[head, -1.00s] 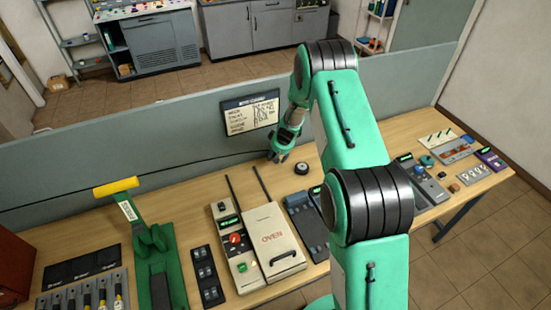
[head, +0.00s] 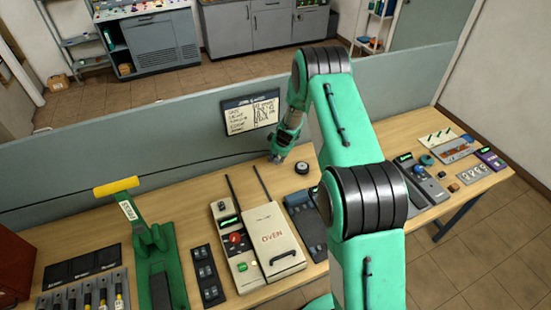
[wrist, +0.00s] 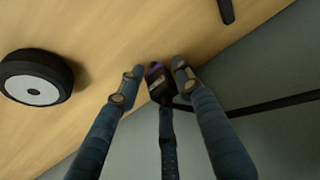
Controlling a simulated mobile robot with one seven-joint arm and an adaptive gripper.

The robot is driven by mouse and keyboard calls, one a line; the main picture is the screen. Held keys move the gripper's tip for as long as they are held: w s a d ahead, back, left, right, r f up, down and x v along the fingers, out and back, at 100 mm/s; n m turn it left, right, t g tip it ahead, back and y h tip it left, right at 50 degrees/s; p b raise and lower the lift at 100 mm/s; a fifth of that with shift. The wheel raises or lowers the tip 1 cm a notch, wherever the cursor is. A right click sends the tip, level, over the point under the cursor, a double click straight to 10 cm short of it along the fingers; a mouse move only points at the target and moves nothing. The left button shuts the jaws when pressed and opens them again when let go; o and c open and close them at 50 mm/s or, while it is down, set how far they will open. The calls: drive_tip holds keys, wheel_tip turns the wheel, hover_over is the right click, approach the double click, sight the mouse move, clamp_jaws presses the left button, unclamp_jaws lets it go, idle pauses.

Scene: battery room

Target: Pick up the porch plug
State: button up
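A small dark plug with a purple band (wrist: 158,82) lies at the back of the wooden table, in the wrist view. A black cable (wrist: 270,104) runs from beside it to the right along the grey partition. My gripper (wrist: 160,70) is around the plug, with one blue-grey finger on each side of it. Slim gaps seem to show beside the plug, so the fingers look open, not pressed on it. In the head view my gripper (head: 277,160) points down at the table's back edge; the plug is hidden there.
A round black puck with a pale centre (wrist: 35,92) sits close by; it also shows in the head view (head: 302,167). The partition (head: 150,152) stands right behind my gripper.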

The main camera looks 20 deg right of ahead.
drive_tip(key=c, duration=0.6)
drive_tip(key=shift+o, duration=0.2)
drive_tip(key=shift+w+r, duration=0.1)
drive_tip(key=shift+r, duration=1.35)
drive_tip(key=shift+s+r, duration=0.2)
drive_tip(key=shift+r, duration=0.15)
drive_tip(key=shift+s+a+r+b, duration=0.2)
drive_tip(key=shift+s+a+b, duration=0.5)
drive_tip(key=shift+s, duration=1.9)
drive_tip(key=shift+s+a+r+b, duration=0.3)
drive_tip(key=shift+s+b, duration=0.75)
drive_tip(key=shift+s, duration=1.5)
drive_tip(key=shift+s+a+r+b, duration=0.15)
drive_tip(key=shift+s+a+b, duration=0.55)
drive_tip(key=shift+s, duration=1.9)
drive_tip(key=shift+d, duration=0.15)
